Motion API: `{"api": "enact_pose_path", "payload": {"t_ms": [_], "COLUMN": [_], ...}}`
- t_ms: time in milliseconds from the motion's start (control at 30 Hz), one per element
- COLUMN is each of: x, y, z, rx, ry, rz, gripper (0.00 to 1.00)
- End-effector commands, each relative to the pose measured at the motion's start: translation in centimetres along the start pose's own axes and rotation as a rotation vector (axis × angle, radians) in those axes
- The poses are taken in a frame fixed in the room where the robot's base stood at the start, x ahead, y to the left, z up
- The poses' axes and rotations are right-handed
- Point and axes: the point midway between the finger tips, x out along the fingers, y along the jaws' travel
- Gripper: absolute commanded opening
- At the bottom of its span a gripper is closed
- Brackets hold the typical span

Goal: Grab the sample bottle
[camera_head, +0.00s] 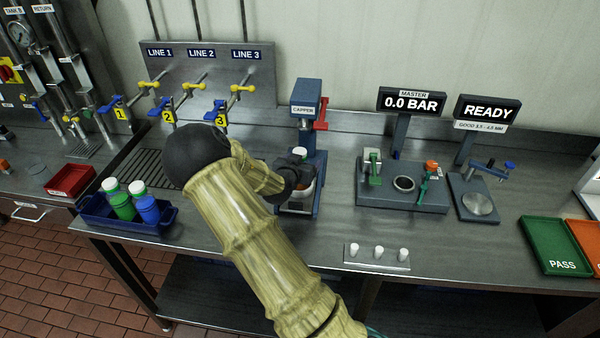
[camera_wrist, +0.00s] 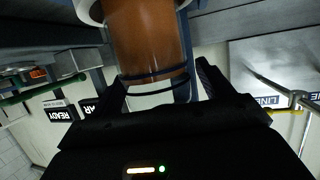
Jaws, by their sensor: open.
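The sample bottle (camera_wrist: 147,40) is amber-brown and fills the upper middle of the wrist view, which is upside down. In the head view a white cap (camera_head: 299,152) and a little of the brown body show at the blue capper (camera_head: 306,100), with the rest hidden behind my gripper. My gripper (camera_head: 297,180) is at the capper, level with the bottle. In the wrist view its two dark fingers (camera_wrist: 160,88) are spread, one on each side of the bottle's outline. I cannot tell whether either finger touches it.
The capper's red handle (camera_head: 320,115) sticks out to its right. A blue crate (camera_head: 105,215) with green and blue bottles stands at the left. Three white caps sit on a small plate (camera_head: 377,257) at the front. The test fixture (camera_head: 400,200) is to the right, with free bench between.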

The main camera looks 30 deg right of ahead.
Motion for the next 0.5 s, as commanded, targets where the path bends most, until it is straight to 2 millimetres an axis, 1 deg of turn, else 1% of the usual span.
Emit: {"api": "enact_pose_path", "payload": {"t_ms": [433, 467, 500], "x": [-0.06, -0.06, -0.06], "y": [-0.02, -0.02, -0.02], "z": [0.02, 0.02, 0.02], "rx": [0.0, 0.0, 0.001], "ry": [0.0, 0.0, 0.0], "rz": [0.0, 0.0, 0.0], "gripper": [0.79, 0.75, 0.67]}}
